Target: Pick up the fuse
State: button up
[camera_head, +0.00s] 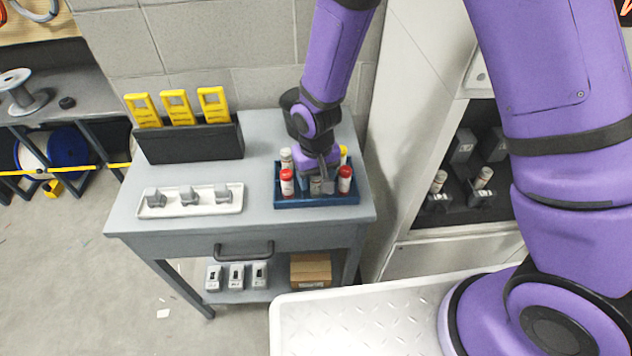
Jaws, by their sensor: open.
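A blue tray (318,200) on the grey cart holds several upright fuses. A red-topped fuse (287,184) stands at its front left and another red-topped fuse (345,180) at its front right. A greyish fuse (316,186) stands between them, partly hidden by my gripper. A pale-topped fuse (286,158) is at the back left and a yellow-topped fuse (343,153) at the back right. My gripper (320,182) is open and reaches down over the middle of the tray, close to the greyish fuse. Whether it touches that fuse cannot be told.
A white tray (160,211) with grey parts and a black holder (195,148) with yellow tools stand left on the cart (262,222). An open cabinet (400,225) with two fuses (439,181) stands close at the right. The lower shelf holds a cardboard box (311,268).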

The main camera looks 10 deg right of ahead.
jog(key=shift+f, duration=0.35)
jog(key=c, duration=1)
jog(key=shift+r, duration=0.1)
jog(key=shift+c, duration=0.2)
